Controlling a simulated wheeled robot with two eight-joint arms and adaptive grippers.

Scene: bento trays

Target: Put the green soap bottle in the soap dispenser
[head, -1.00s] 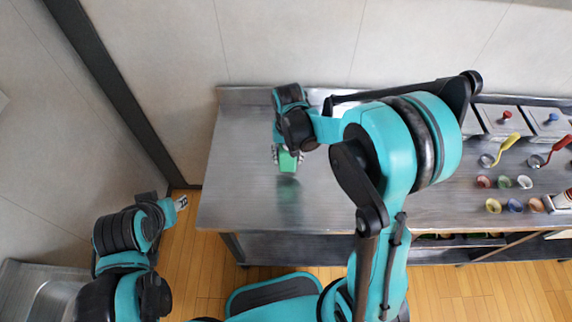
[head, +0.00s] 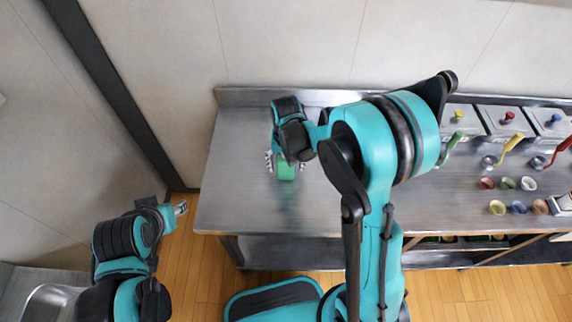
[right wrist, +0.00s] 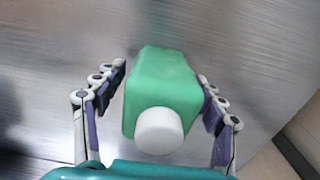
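The green soap bottle (head: 287,172) is on the left part of the metal table, below my right gripper (head: 284,160). In the right wrist view the bottle (right wrist: 163,90) has a boxy green body and a white cap facing the camera. The fingers of my right gripper (right wrist: 163,93) are spread on both sides of it, with small gaps showing. My left gripper (head: 181,208) is left of the table, away from the bottle; its finger opening is too small to judge. I cannot identify a soap dispenser in these views.
The metal table (head: 240,205) is bare around the bottle. At the right are lidded containers (head: 505,122), ladles with coloured handles (head: 512,143) and several small cups (head: 508,183). A raised edge runs along the back wall. A sink (head: 50,300) is at lower left.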

